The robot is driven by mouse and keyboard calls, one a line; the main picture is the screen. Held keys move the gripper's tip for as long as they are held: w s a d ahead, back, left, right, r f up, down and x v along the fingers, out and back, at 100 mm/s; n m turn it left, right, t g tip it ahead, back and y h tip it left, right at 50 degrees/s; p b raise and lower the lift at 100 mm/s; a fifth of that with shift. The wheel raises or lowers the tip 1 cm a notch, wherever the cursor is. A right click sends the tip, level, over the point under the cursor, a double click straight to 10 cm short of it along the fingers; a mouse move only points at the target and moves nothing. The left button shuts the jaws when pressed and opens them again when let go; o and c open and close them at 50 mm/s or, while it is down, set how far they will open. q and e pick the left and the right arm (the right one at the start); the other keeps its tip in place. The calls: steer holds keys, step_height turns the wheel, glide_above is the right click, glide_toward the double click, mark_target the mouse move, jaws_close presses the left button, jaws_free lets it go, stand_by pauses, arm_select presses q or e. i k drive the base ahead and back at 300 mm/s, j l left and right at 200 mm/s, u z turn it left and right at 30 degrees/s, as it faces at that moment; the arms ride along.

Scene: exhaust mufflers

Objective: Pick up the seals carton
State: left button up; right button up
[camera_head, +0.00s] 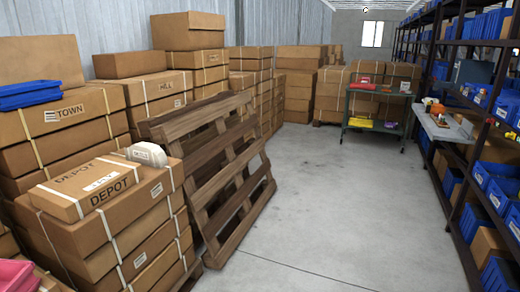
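No carton in view has a label that I can read as seals. A small pale item (147,154) with a rounded top and a label too small to read rests on the front left carton stack. Beside it lies a flat brown carton (82,187) with a white label, marked DEPOT. The stack under them (128,188) also reads DEPOT. Behind it is a strapped carton marked TOWN (70,114). Neither of my grippers is in view.
A wooden pallet (225,170) leans against the left stacks. A green trolley (375,118) stands at the back. Dark shelving with blue bins (497,188) and a grey worktop (440,124) line the right. The concrete floor (330,200) between is clear.

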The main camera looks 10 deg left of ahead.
mark_target(145, 154)
steer(key=i+u, duration=0.1)
steer(key=i, duration=0.6)
steer(key=i+l+u, duration=0.1)
steer(key=i, duration=0.6)
steer(key=i+l+u, duration=0.1)
steer(key=i, duration=0.65)
steer(key=l, duration=0.15)
